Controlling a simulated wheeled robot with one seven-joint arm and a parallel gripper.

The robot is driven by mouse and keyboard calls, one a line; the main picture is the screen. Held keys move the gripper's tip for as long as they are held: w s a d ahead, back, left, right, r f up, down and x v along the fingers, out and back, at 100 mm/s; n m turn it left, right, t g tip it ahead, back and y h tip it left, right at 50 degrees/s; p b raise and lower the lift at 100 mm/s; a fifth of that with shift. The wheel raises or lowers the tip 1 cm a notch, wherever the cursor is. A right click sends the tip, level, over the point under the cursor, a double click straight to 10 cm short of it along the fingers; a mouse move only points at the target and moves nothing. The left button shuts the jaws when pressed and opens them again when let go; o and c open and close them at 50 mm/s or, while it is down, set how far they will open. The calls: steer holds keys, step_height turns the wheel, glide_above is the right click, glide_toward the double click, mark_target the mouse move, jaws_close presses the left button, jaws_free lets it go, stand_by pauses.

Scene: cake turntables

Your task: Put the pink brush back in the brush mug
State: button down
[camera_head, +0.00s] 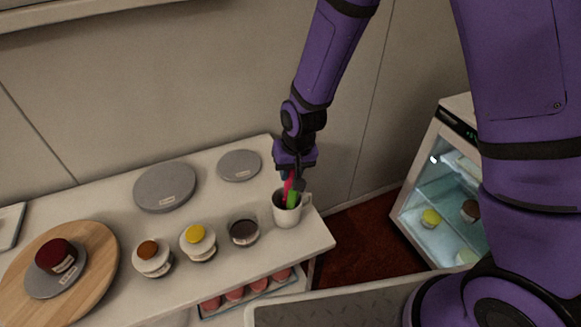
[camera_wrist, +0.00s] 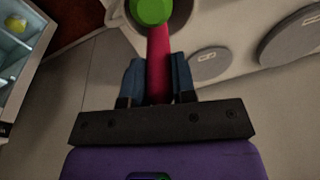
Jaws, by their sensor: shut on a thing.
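The white mug (camera_head: 286,217) stands near the right end of the counter. My gripper (camera_head: 290,172) is right above it, pointing down, and is shut on the pink brush (camera_head: 287,187). In the wrist view the pink handle (camera_wrist: 159,62) runs between the two fingers (camera_wrist: 158,82). The brush's lower end overlaps the mug's mouth; how deep it reaches is hidden.
A dark-topped jar (camera_head: 244,232), a yellow-topped jar (camera_head: 197,240) and an orange-topped jar (camera_head: 151,257) stand left of the mug. Grey discs (camera_head: 165,188) (camera_head: 239,165) lie behind. A wooden turntable (camera_head: 95,245) is at left. A lit fridge (camera_head: 440,190) stands right, past a floor gap.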

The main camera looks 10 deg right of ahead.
steer(key=shift+f, duration=0.1)
steer(key=c, duration=0.8)
jaws_free()
steer(key=shift+c, duration=0.2)
steer(key=shift+r, duration=5.05)
